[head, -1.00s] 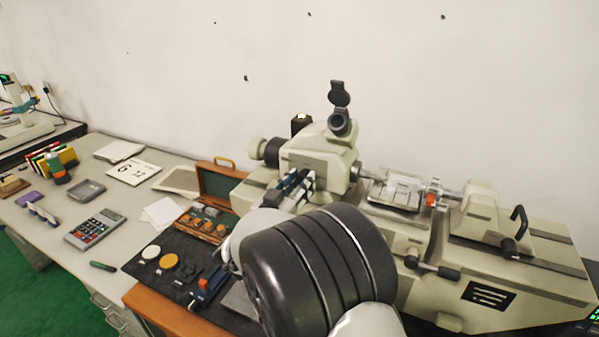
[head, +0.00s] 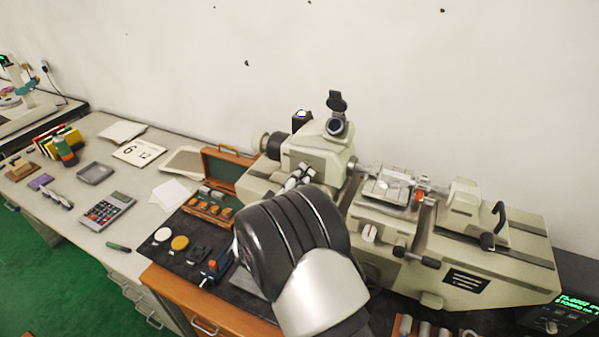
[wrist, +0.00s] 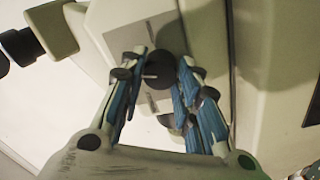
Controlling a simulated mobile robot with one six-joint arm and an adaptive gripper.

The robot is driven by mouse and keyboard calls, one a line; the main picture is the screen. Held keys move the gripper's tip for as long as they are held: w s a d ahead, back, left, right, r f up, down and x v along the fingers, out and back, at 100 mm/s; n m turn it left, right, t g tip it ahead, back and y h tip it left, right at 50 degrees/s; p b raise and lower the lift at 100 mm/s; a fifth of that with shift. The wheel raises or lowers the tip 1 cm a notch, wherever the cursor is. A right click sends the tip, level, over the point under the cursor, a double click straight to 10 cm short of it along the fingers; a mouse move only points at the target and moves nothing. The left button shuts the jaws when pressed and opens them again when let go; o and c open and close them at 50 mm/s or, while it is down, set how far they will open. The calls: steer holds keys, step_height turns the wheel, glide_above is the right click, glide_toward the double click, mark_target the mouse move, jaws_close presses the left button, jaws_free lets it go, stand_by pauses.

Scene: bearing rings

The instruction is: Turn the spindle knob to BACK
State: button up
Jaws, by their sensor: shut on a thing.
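The spindle knob (wrist: 157,69) is a dark round knob with a pale pointer line, on a light plate on the machine's beige housing. In the wrist view it sits between my gripper's blue-padded fingers, and its pointer line lies roughly level across the picture. My gripper (wrist: 156,78) is shut on the knob, with one finger on each side. In the head view my gripper (head: 299,178) is at the front face of the measuring machine's head (head: 318,152), where my arm hides the knob. Lettering around the knob cannot be read.
The machine's bed (head: 475,249) extends right, with a small white dial with a red mark (head: 370,233) on its front. A green-lined wooden case (head: 228,168) and a dark mat (head: 172,257) with small parts lie left. A calculator (head: 106,209) stands farther left.

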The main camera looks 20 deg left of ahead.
steer(key=shift+n+p, duration=0.8)
steer(key=shift+n, duration=1)
steer(key=o, duration=1.1)
steer(key=shift+c, duration=0.2)
steer(key=s+a, duration=0.1)
steer(key=s, duration=1.1)
steer(key=shift+f, duration=0.25)
